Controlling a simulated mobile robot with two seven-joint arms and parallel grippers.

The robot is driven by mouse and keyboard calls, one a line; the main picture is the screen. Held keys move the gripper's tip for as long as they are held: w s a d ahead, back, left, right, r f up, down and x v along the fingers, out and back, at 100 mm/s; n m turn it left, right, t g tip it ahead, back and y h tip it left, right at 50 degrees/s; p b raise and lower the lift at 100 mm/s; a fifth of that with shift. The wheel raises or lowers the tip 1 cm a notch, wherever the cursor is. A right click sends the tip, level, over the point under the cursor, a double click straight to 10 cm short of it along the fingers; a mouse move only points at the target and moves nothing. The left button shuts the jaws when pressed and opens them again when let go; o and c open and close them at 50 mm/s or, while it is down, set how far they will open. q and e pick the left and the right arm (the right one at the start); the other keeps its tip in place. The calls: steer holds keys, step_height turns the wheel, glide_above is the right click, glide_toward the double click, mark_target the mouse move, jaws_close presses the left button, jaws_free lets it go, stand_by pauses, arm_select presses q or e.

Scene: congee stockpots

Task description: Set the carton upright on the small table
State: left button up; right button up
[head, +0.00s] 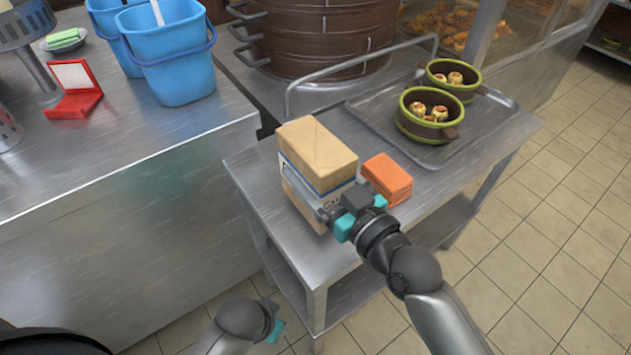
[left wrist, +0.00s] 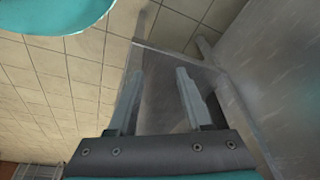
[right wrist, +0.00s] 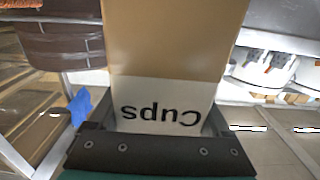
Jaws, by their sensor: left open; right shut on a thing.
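The carton (head: 316,160) is a tan box with a white band of dark lettering. It stands upright at the near left part of the small steel table (head: 412,184). My right gripper (head: 335,207) is shut on the carton's lower part from the near side. In the right wrist view the carton (right wrist: 172,45) fills the space between the fingers, with the word "Cups" upside down. Its bottom edge is partly hidden, so I cannot tell whether it is touching the tabletop. My left gripper (left wrist: 155,100) is open and empty, low beside the tables.
An orange block (head: 387,178) lies just right of the carton. A tray (head: 480,140) with two green-rimmed bowls sits at the back right. A steel counter (head: 130,150) on the left holds blue buckets (head: 175,55) and a red case (head: 73,90).

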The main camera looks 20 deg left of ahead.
arm_select(q)
steer(key=shift+w+r+t+b, duration=0.15)
steer(key=shift+w+r+b, duration=0.15)
steer(key=shift+r, duration=0.4)
steer(key=shift+w+r+t+b, duration=0.15)
steer(key=shift+w+r+b, duration=0.1)
steer(key=shift+r, duration=0.45)
arm_select(e)
steer(key=shift+f, duration=1.15)
steer(key=shift+f, duration=0.15)
steer(key=o, duration=1.5)
arm_select(q)
steer(key=shift+d+r, duration=0.1)
steer(key=shift+r, duration=0.15)
steer(key=shift+g, duration=0.4)
steer(key=f, duration=0.1)
steer(key=s+f+p, duration=0.1)
steer(key=f, duration=0.1)
steer(key=s+f+p, duration=0.1)
steer(key=shift+a+f, duration=0.2)
steer(key=shift+f, duration=0.15)
arm_select(e)
steer(key=v, duration=1.2)
